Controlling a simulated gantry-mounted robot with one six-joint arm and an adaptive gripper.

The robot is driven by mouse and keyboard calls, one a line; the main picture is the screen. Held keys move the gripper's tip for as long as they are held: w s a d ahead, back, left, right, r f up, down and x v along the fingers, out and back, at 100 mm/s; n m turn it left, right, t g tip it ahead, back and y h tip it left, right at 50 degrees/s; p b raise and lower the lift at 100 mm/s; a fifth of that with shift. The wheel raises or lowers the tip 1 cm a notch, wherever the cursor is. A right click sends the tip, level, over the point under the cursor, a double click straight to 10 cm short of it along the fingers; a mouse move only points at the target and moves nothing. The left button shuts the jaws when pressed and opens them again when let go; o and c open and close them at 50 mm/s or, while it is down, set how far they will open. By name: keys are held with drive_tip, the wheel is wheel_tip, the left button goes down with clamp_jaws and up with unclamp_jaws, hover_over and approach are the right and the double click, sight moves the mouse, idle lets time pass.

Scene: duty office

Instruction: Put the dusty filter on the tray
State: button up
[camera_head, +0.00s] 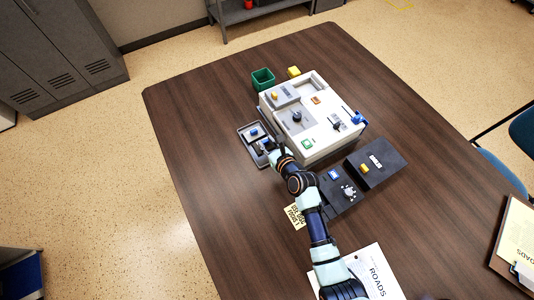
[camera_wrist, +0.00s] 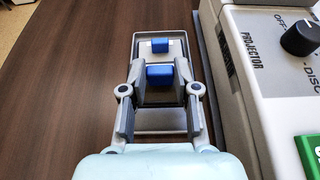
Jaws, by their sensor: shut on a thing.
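My gripper (camera_wrist: 160,88) is shut on a filter (camera_wrist: 160,74), a dark grey piece with a blue tab. The held filter is over the near part of the grey tray (camera_wrist: 141,131); I cannot tell whether it touches the tray floor. A second piece with a blue tab (camera_wrist: 160,46) sits at the tray's far end. In the head view the tray (camera_head: 245,150) lies left of the white projector, with my gripper (camera_head: 268,147) at its right side. Dust on the held filter cannot be made out.
The white projector (camera_head: 318,142) stands close to the right of my gripper. A green bin (camera_head: 263,79) and a yellow block (camera_head: 294,72) are behind it. Dark boxes (camera_head: 378,165) and a yellow note (camera_head: 295,216) lie nearer. The table left of the tray is clear.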

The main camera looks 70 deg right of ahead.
sight(268, 150)
wheel_tip(268, 150, down, 5)
drive_tip(key=b, duration=0.2)
drive_tip(key=shift+b, duration=0.3)
drive_tip(key=shift+r, duration=0.15)
drive_tip(key=o, duration=1)
drive_tip(key=shift+o, duration=0.2)
drive_tip(key=shift+s+a+r+p, duration=0.1)
drive_tip(key=shift+r+p, duration=0.05)
drive_tip(key=shift+p, duration=0.15)
drive_tip(key=p+v, duration=0.3)
drive_tip(key=v, duration=0.8)
drive_tip(key=shift+s+a, duration=0.2)
drive_tip(key=shift+s, duration=0.1)
